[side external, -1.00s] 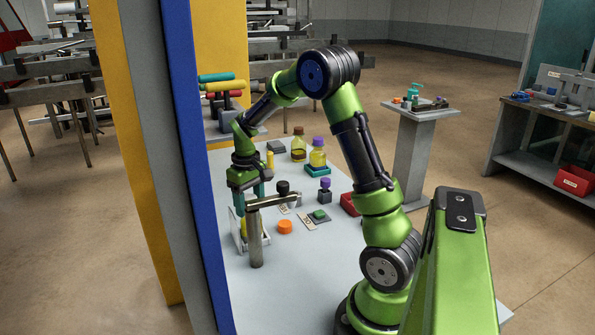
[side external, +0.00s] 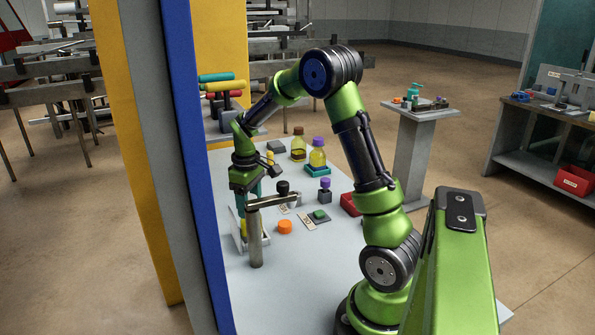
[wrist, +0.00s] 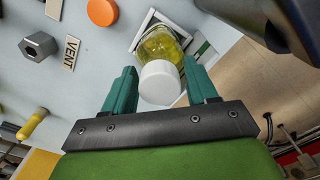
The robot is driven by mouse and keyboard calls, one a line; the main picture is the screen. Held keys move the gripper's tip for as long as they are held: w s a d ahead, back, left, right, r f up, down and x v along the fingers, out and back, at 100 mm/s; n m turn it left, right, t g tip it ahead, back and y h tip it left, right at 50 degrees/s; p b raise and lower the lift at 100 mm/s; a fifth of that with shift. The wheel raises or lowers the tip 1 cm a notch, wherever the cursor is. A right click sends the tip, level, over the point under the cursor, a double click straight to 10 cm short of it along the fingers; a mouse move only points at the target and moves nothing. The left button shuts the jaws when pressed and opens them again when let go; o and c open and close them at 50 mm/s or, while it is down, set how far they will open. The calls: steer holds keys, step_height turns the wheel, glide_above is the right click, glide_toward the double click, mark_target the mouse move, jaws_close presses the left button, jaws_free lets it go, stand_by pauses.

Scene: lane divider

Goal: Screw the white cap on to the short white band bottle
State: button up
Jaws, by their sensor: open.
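The white cap (wrist: 159,83) sits over the mouth of a clear bottle with yellow liquid (wrist: 160,46) in the wrist view. I cannot tell how far it is threaded, and no white band is clear. In the side view the bottle (side external: 243,230) shows only in part behind a grey post, and the cap cannot be made out. My gripper (wrist: 160,67) is open, with one teal finger on each side of the cap and a visible gap to it. My gripper also shows above the bottle in the side view (side external: 249,196).
A grey post with a side arm (side external: 256,240) stands close in front of the bottle. A tall blue-edged divider (side external: 200,170) rises at left. An orange disc (side external: 285,227), a purple-capped bottle (side external: 318,156) and a red bin (side external: 350,204) stand on the table. The table front is clear.

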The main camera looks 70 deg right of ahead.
steer(key=shift+n, duration=0.8)
steer(key=shift+n, duration=0.9)
steer(key=c, duration=0.7)
steer(key=shift+o, duration=0.2)
steer(key=shift+m, duration=0.9)
steer(key=shift+m, duration=0.9)
